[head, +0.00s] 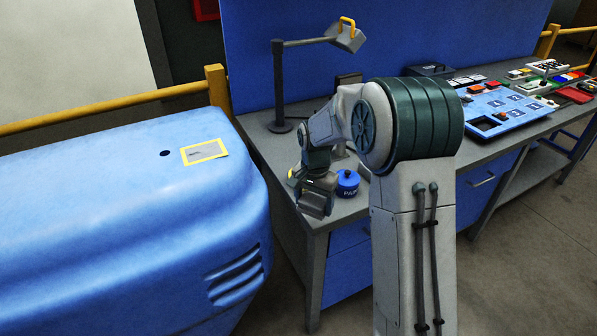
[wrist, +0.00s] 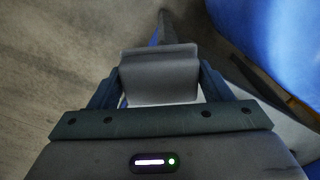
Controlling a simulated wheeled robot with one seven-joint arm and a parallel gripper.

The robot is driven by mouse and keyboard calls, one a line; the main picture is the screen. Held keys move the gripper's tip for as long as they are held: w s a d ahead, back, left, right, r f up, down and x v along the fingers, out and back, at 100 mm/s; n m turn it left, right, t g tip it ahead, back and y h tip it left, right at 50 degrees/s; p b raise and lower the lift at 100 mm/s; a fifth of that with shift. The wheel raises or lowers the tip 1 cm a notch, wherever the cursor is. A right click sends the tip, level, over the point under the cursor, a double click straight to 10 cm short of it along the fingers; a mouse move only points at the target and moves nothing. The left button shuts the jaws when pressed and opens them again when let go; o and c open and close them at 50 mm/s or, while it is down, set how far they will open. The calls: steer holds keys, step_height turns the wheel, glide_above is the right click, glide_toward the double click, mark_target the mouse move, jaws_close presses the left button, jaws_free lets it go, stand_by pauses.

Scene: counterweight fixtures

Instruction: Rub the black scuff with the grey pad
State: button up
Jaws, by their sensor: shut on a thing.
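My gripper (head: 316,190) is shut on the grey pad (wrist: 160,78), whose block sits between the two fingers in the wrist view. In the head view the pad (head: 312,206) hangs low by the bench's near left corner, apart from any surface.
A blue pot (head: 347,183) with lettering stands on the grey bench (head: 258,150) close to my gripper. A dark post (head: 278,90) with a side arm rises behind. A blue tray (head: 505,108) lies at right.

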steer(key=s+d+f+n, duration=0.6)
steer(key=f, duration=0.5)
steer(key=shift+s+f+n, duration=0.25)
steer(key=shift+s+n, duration=0.05)
steer(key=shift+n, duration=0.1)
